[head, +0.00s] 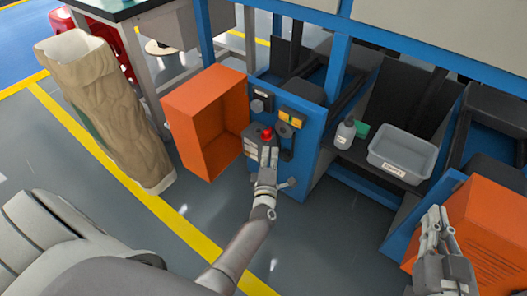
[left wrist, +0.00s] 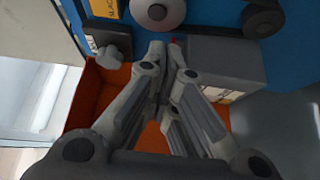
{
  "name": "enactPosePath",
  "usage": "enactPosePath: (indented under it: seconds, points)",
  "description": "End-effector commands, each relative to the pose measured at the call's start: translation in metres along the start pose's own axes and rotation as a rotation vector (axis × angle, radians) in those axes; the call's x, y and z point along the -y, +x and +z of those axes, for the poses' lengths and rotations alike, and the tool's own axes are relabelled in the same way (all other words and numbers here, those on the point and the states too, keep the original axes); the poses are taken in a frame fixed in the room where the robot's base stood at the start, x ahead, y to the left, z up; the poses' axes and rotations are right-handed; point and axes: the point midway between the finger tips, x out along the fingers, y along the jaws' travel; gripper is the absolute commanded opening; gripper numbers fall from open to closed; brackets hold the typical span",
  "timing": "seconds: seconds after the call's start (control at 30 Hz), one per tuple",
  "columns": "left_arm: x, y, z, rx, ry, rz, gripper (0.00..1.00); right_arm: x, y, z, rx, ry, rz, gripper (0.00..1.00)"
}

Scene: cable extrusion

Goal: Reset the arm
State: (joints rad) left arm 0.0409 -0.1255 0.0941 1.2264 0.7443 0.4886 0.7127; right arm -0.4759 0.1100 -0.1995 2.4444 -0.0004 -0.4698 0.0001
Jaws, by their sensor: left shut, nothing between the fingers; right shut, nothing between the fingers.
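My left gripper (head: 268,152) reaches to the front of a blue control panel (head: 307,135) and is shut and empty. Its fingertips are close to a red button (head: 266,133); I cannot tell whether they touch it. My right gripper (head: 434,214) is shut and empty at the lower right, in front of an orange slatted housing (head: 490,225).
An open orange box (head: 208,120) stands left of the panel. A grey bin (head: 402,157) and a small bottle (head: 345,132) sit on the dark shelf at right. Floor between the arms is clear.

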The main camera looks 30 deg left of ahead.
Motion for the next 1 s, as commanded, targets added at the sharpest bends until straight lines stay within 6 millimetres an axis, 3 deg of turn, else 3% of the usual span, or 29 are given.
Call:
enactPosePath:
  seconds: [0.67,0.77,1.0]
  points:
    - [-0.003,-0.002,0.006,0.009,0.012,0.005,0.0,0.001,0.001,-0.002,-0.005,-0.002,-0.005,0.0]
    - [-0.015,-0.005,0.01,0.052,0.072,0.026,0.0,0.001,0.001,-0.001,-0.003,-0.002,-0.004,0.0]
    - [-0.077,-0.036,0.039,0.268,0.43,0.141,0.0,0.001,0.0,0.0,0.0,-0.001,-0.002,0.0]
